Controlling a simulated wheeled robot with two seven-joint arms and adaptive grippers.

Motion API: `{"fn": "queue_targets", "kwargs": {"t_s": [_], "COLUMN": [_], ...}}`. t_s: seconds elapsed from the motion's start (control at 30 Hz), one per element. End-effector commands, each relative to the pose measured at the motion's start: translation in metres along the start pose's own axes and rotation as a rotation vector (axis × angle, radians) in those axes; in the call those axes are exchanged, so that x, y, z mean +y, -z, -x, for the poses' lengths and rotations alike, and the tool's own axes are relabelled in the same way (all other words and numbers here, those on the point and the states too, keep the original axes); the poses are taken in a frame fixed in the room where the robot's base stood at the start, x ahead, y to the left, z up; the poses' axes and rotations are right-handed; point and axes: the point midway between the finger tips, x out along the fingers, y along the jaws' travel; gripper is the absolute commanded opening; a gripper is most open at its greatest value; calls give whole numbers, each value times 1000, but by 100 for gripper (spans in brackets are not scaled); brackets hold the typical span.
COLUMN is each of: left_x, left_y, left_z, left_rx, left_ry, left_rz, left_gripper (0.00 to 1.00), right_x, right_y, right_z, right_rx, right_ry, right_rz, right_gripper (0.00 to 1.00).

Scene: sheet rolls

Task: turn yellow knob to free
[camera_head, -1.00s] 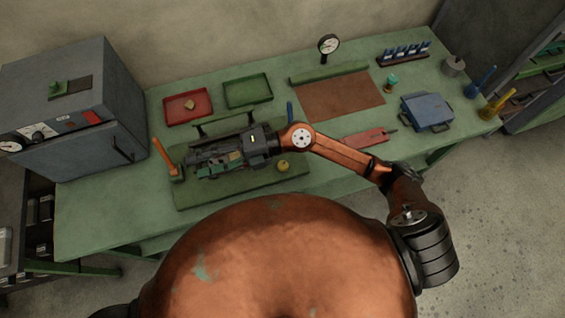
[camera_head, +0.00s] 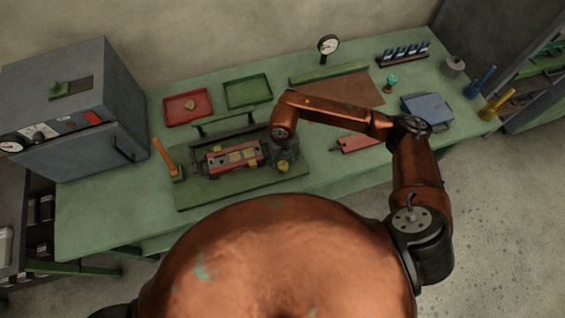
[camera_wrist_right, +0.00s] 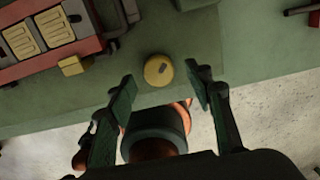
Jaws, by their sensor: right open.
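The yellow knob (camera_wrist_right: 158,70) shows in the right wrist view as a round cap with a small dark mark on its upper right. It sits on the green base board, to the right of the red-framed sheet roller (camera_wrist_right: 60,40). In the head view my right gripper (camera_head: 285,158) is over the knob's side of the board and mostly hides the knob. In the wrist view my right gripper (camera_wrist_right: 161,80) is open. The knob lies between the lines of its two fingers, near the fingertips, with gaps on both sides. My left gripper is not in view.
The roller also shows in the head view (camera_head: 222,160). An orange-handled lever (camera_head: 162,155) stands at the board's left. A red tray (camera_head: 178,111) and a green tray (camera_head: 244,89) lie behind. A red tool (camera_head: 358,143) lies right of the board. The bench's front left is clear.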

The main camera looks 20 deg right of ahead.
Motion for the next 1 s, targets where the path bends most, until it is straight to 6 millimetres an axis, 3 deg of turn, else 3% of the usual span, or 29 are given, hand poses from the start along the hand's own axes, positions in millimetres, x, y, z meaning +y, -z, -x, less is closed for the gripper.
{"fn": "queue_targets", "kwargs": {"t_s": [0.2,0.5,1.0], "left_x": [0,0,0], "left_y": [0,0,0], "left_z": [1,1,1], "left_rx": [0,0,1], "left_ry": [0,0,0], "left_rz": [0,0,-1], "left_gripper": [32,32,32], "right_x": [1,1,1], "right_y": [0,0,0], "right_z": [-20,-23,-23], "right_rx": [0,0,0], "right_ry": [-3,-3,-3], "right_rz": [1,2,1], "right_gripper": [47,47,14]}}
